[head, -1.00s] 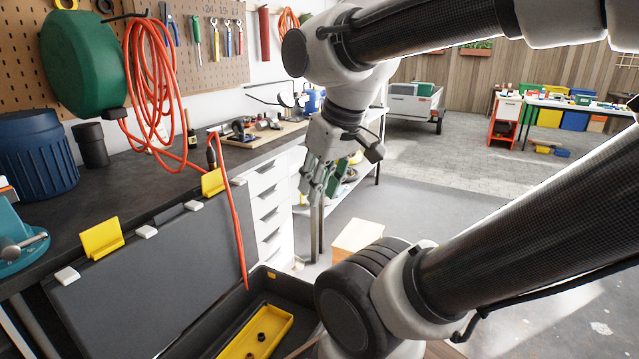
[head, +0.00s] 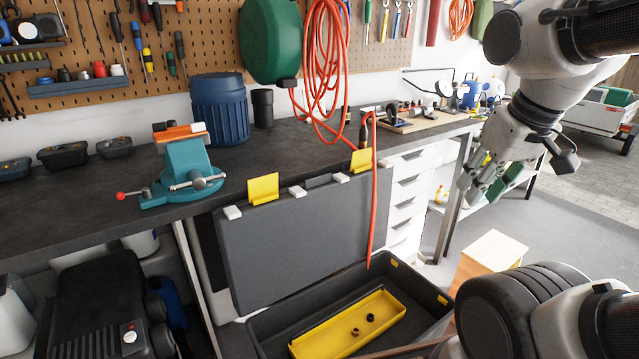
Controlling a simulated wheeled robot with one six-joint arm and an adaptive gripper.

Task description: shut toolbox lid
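The dark grey toolbox lid (head: 300,240) stands open and upright in front of the bench, with two yellow latches (head: 263,189) at its top edge. The black toolbox (head: 268,332) is below it, its interior showing a yellow tray (head: 340,330) with small dark round parts. An orange hose hangs down in front of the lid's right part. My gripper (head: 474,192) is at the right, in the air beyond the lid's right edge and apart from it. Its fingers point down and look spread, with nothing clearly between them.
The dark workbench (head: 120,190) behind carries a teal vise (head: 190,168), a blue barrel (head: 219,110) and a black cup (head: 262,107). A wooden box (head: 492,252) stands on the floor right of the toolbox. White drawers (head: 407,190) are behind the lid.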

